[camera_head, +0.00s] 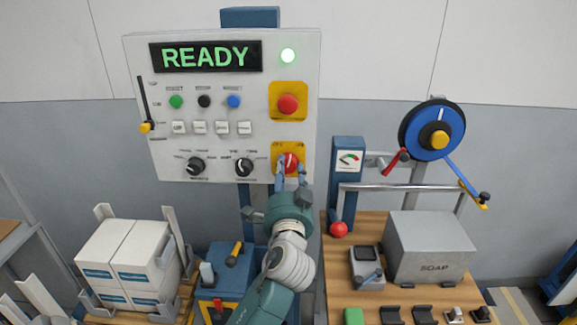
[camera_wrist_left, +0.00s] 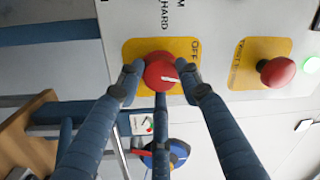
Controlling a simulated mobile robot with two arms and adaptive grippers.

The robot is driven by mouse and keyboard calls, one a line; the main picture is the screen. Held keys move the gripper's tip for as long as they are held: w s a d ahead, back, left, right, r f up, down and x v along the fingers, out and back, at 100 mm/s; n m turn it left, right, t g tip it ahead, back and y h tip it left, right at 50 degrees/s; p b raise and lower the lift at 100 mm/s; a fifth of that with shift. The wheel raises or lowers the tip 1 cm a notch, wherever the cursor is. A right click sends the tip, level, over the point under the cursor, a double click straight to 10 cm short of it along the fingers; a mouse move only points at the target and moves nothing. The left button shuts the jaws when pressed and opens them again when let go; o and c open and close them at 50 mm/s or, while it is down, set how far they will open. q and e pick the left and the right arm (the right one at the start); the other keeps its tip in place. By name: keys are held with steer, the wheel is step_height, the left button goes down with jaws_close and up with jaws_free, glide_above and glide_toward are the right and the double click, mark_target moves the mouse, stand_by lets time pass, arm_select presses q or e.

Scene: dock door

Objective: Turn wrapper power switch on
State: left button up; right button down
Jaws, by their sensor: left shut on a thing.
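The wrapper's control panel (camera_head: 222,110) is a pale upright box with a green READY display (camera_head: 205,56) and a lit green lamp (camera_head: 288,55). The power switch (camera_head: 290,163) is a red rotary knob on a yellow plate at the panel's lower right. In the left wrist view the red knob (camera_wrist_left: 161,73) shows a white pointer line, and OFF is printed on the yellow plate (camera_wrist_left: 190,50). My left gripper (camera_head: 287,172) is shut on the knob, with its fingers (camera_wrist_left: 165,82) on both sides of it. My right gripper is in neither view.
A red emergency button (camera_head: 288,104) sits above the switch. Dark dials (camera_head: 195,166), coloured buttons (camera_head: 204,101) and a slider (camera_head: 146,127) fill the panel's left. White boxes (camera_head: 128,262) stand lower left. A wooden table (camera_head: 385,294) with a SOAP box (camera_head: 432,247) stands right.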

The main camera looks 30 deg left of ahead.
arm_select(q)
steer(key=m+p, duration=0.1)
steer(key=m, duration=0.2)
steer(key=m+p, duration=0.2)
steer(key=m, duration=0.1)
steer(key=shift+s+a+f+t+h, duration=0.1)
steer(key=shift+t+h, duration=0.2)
steer(key=shift+m+p, duration=0.3)
steer(key=shift+m, duration=0.1)
steer(key=o, duration=1.1)
steer(key=shift+o, duration=0.2)
steer(key=shift+s, duration=0.2)
steer(key=v, duration=1.1)
steer(key=shift+s, duration=0.3)
